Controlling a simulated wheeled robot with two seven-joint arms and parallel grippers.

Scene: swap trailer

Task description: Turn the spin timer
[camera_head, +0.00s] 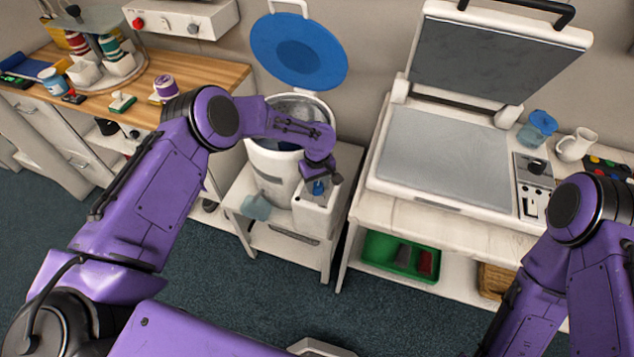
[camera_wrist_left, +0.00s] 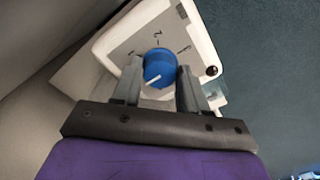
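The spin timer is a blue round knob (camera_wrist_left: 159,68) with a white pointer line, on a grey panel with marks around it, on top of a white box. In the head view the knob (camera_head: 318,187) shows small on the white box (camera_head: 312,215) beside the white tub. My left gripper (camera_wrist_left: 160,85) is over the knob with one finger on each side of it. The fingers are apart; whether they touch the knob I cannot tell. In the head view the left gripper (camera_head: 322,176) is partly hidden by its own wrist. My right gripper is out of view.
The white tub (camera_head: 272,165) has its blue lid (camera_head: 298,50) raised behind my left forearm. A white flat press (camera_head: 445,150) with raised cover stands to the right, with a green tray (camera_head: 385,252) beneath.

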